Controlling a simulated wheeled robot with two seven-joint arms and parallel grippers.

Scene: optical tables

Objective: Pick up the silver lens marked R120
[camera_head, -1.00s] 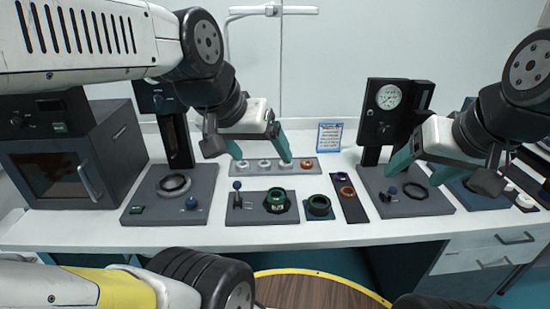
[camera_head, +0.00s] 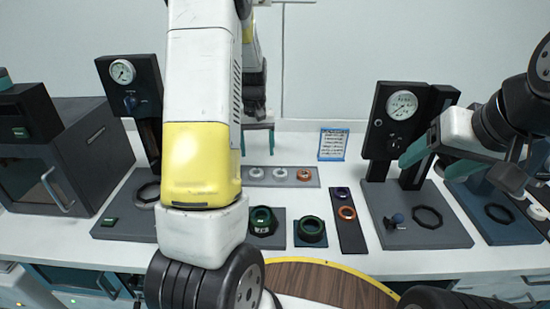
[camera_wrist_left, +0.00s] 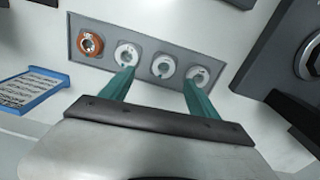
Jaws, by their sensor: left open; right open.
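Three silver-white ring lenses, one at the left end (camera_wrist_left: 198,75), one in the middle (camera_wrist_left: 163,67) and one beside the orange lens (camera_wrist_left: 127,54), sit in a row on a grey tray (camera_wrist_left: 108,68). The markings are too small to read, so I cannot tell which is R120. In the head view, two pale lenses show on the tray (camera_head: 265,184); my left arm hides the rest. My left gripper (camera_head: 257,149) is open and empty, pointing down at the tray; its fingertips (camera_wrist_left: 158,78) show beside the row in the left wrist view. My right gripper (camera_head: 425,163) is open and empty at the right.
An orange lens (camera_head: 303,174) fills the tray's other end. A blue-framed sign (camera_head: 333,145) stands behind. Green rings (camera_head: 310,230) and a dark strip with small rings (camera_head: 349,222) lie in front. A gauge stand (camera_head: 400,125) rises at the right.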

